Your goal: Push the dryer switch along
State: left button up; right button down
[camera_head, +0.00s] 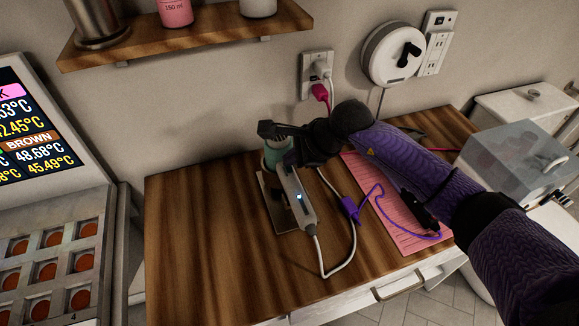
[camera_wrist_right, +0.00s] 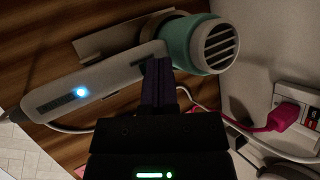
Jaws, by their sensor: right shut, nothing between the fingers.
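The hair dryer lies on the wooden table (camera_head: 200,230), its white handle (camera_head: 297,197) pointing toward the front and its teal barrel (camera_head: 273,157) toward the wall. In the right wrist view the handle (camera_wrist_right: 95,88) shows a lit blue light (camera_wrist_right: 82,92) beside a dark strip, and the barrel ends in a slotted grille. My right gripper (camera_wrist_right: 158,72) is shut and empty, its fingertips close to where handle meets barrel; I cannot tell whether they touch. In the head view the right gripper (camera_head: 283,131) partly covers the barrel. My left gripper is out of view.
A dark plate (camera_head: 273,205) lies under the dryer, whose white cord loops to the right. A purple cable (camera_head: 350,208) crosses a pink mat (camera_head: 398,240) beneath my right arm. A wall outlet (camera_head: 317,67) holds a pink plug. The table's left part is clear.

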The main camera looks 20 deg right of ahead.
jog(key=shift+w, duration=0.25)
dwell(0.3)
jog(key=shift+r, duration=0.4)
dwell(0.4)
notch_tip(320, 180, up, 7)
jog(key=p, duration=0.5)
